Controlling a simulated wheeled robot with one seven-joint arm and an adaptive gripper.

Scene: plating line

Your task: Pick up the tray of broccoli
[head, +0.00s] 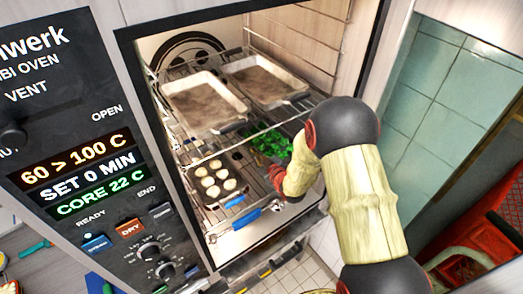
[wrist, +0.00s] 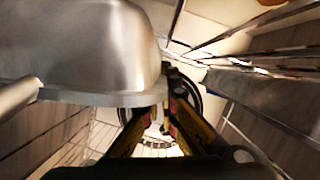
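The green broccoli (head: 270,143) lies on the lower level of the open oven, right of the pale round pieces; its tray is mostly hidden by the rack above and by my arm. My arm reaches into the oven from the right, its wrist beside the broccoli. In the wrist view my gripper's (wrist: 169,88) two yellow-and-black fingers converge at the rim of a shiny metal tray (wrist: 90,50) on the left. The rim covers part of the left finger. I cannot tell whether they clamp it or which tray it is.
Two trays with brownish contents, a left one (head: 207,76) and a right one (head: 299,88), sit on the upper rack. Pale round pieces (head: 219,180) and a blue-handled item (head: 246,219) are lower down. Oven walls and rack wires leave little room. A red crate (head: 478,245) stands at right.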

